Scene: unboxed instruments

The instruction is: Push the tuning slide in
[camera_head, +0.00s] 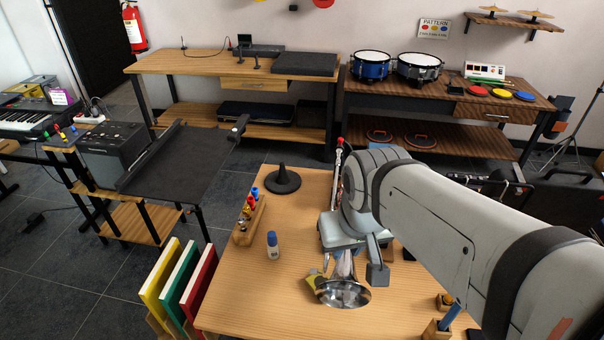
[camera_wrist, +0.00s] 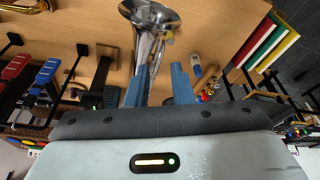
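A silver brass instrument lies on the wooden table; its flared bell (camera_head: 343,293) faces the front edge. In the wrist view the bell (camera_wrist: 150,14) is at the top, and its tubing runs down behind the left finger. My gripper (camera_head: 352,268) hangs over the instrument, fingers pointing down. The instrument's tubing is mostly hidden by my gripper and arm, and I cannot make out the tuning slide. I cannot tell whether a finger touches the instrument.
The wooden table (camera_head: 236,300) also holds a small bottle (camera_head: 273,245), a rack of coloured mouthpiece-like pieces (camera_head: 249,216) and a black cone stand (camera_head: 282,180). A yellow cloth (camera_head: 313,281) lies beside the bell. Coloured folders (camera_head: 182,283) stand at the left. The table's front left is clear.

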